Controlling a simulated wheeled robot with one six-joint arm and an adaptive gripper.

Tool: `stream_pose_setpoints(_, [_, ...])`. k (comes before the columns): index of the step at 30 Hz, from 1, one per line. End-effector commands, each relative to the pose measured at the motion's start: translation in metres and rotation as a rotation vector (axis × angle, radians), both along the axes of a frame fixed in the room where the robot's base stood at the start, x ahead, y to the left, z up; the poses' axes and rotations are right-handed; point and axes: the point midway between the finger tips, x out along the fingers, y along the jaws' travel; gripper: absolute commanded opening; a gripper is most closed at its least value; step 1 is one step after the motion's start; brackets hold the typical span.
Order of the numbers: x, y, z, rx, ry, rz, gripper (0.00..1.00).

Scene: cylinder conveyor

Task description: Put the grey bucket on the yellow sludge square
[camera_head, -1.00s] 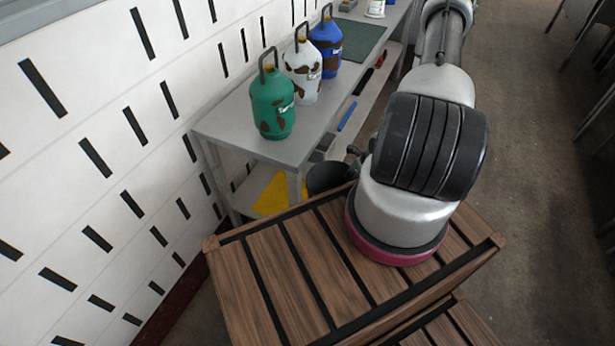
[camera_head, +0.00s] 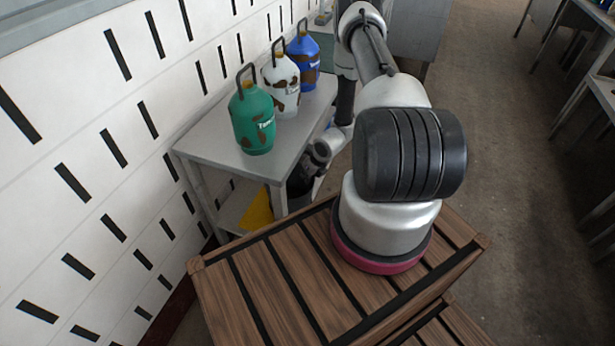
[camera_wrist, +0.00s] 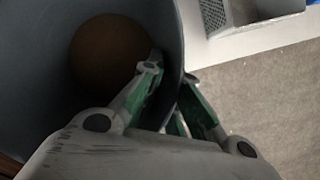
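The grey bucket (camera_head: 299,201) stands low beside the front leg of the grey table, partly hidden by my gripper and the crate. In the wrist view its dark grey wall (camera_wrist: 40,60) and round brownish bottom fill the left side. My gripper (camera_head: 305,172) reaches down at the bucket's rim. In the wrist view my gripper (camera_wrist: 170,76) has one finger inside the bucket and one outside, drawn close together with the wall between them. The yellow sludge square (camera_head: 258,209) lies under the table, left of the bucket, partly hidden by the table leg.
Green (camera_head: 252,117), white (camera_head: 281,88) and blue (camera_head: 304,62) gas bottles stand on the grey table (camera_head: 200,148). A slatted wooden crate (camera_head: 270,290) is in front. A white wall is on the left; open floor (camera_head: 480,150) lies on the right.

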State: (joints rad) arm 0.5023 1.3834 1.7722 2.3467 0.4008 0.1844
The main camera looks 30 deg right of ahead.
Motion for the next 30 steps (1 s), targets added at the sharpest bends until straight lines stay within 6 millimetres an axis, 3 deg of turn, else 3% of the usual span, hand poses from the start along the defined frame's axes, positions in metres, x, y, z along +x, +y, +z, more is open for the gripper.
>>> stream_pose_setpoints(6, [0.000, 0.000, -0.001, 0.000, -0.001, 0.000, 0.00])
stream_pose_setpoints(9, [0.000, 0.000, -0.001, 0.000, -0.001, 0.000, 0.21])
stream_pose_setpoints(11, [0.000, 0.000, -0.001, 0.000, -0.001, 0.000, 0.28])
stream_pose_setpoints(21, [0.000, -0.001, 0.003, -0.001, -0.001, 0.000, 0.28])
stream_pose_setpoints(30, [-0.018, -0.007, 0.049, -0.001, -0.003, -0.001, 0.28])
